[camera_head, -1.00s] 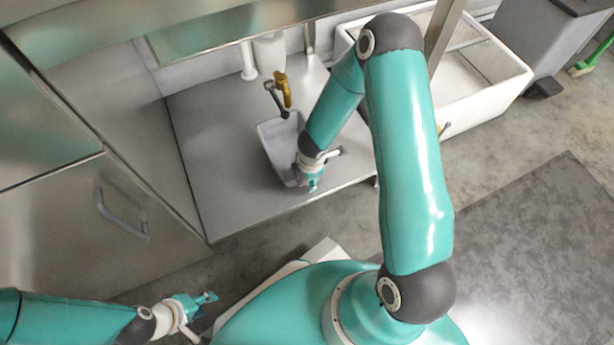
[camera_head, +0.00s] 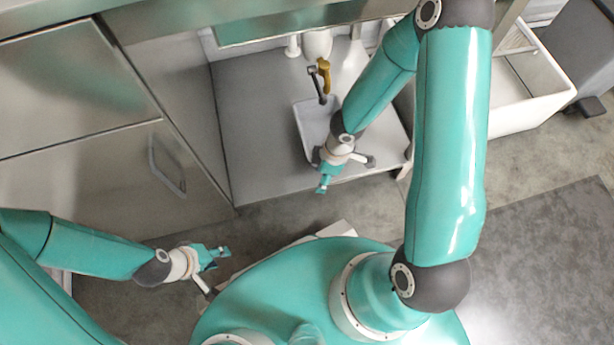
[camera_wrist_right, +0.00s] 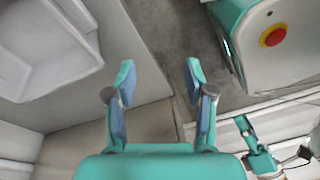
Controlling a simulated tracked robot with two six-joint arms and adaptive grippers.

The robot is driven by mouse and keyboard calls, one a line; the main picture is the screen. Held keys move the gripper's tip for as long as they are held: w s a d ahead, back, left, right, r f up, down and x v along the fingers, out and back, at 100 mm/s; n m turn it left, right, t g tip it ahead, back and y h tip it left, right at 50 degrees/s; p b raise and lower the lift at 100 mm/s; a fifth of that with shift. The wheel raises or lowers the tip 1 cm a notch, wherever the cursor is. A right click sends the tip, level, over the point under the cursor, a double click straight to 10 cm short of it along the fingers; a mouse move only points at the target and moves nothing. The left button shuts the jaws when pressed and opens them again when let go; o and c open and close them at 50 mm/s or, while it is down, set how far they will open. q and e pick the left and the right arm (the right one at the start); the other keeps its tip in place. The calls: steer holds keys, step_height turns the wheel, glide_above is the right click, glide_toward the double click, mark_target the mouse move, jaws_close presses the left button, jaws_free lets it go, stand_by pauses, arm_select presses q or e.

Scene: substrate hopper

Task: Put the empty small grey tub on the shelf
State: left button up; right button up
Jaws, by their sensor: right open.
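The small grey tub (camera_head: 309,124) stands on a steel surface (camera_head: 255,135) under a spout with a yellow lever (camera_head: 324,74). My right arm hides part of it. In the right wrist view the tub (camera_wrist_right: 38,45) shows at the upper left, and the part of its inside in view looks empty. My right gripper (camera_head: 323,185) is open and empty at the front edge of the steel surface, apart from the tub; its two fingers (camera_wrist_right: 158,90) show spread in the wrist view. My left gripper (camera_head: 219,256) is away from the tub, near my base. I cannot pick out the shelf with certainty.
A steel cabinet with a handle (camera_head: 167,165) stands at the left. A large white basin (camera_head: 525,105) is at the right, with a dark grey bin (camera_head: 580,45) beyond it. The steel surface left of the tub is clear.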

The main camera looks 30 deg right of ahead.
steer(key=s+a+f+m+y, duration=0.1)
steer(key=s+a+f+m, duration=0.2)
steer(key=m, duration=1)
steer(key=s+a, duration=0.2)
steer(key=a, duration=0.3)
steer(key=shift+s+a+f+m+t+y, duration=0.15)
steer(key=shift+a+f+m+t+y, duration=0.15)
steer(key=shift+a, duration=0.1)
